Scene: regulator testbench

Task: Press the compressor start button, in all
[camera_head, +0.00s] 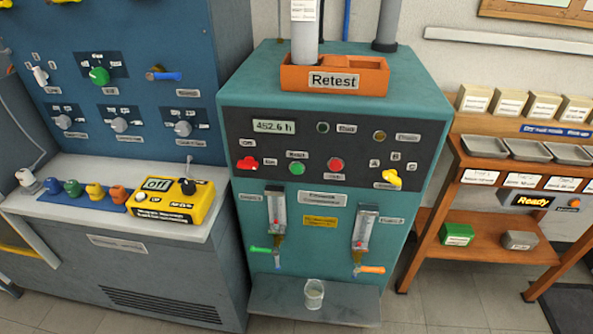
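A teal cabinet (232,205) stands in the middle of the view with a dark control panel (350,140) on its upper front. A round green button (296,168), probably the start button, sits at the panel's lower middle. The small label (297,154) above it is hard to read. A round red button (336,165) is to its right. A red knob (247,164) is at the left and a yellow selector knob (388,179) at the right. The display (274,126) reads about 452.6 h. Neither of my grippers is in view, and nothing covers the green button.
An orange tray (333,79) labelled Retest sits on the cabinet top. Below the panel are two gauge tubes with small valves, and a clear cup (314,294) on a low shelf. A wooden rack (490,240) stands right.

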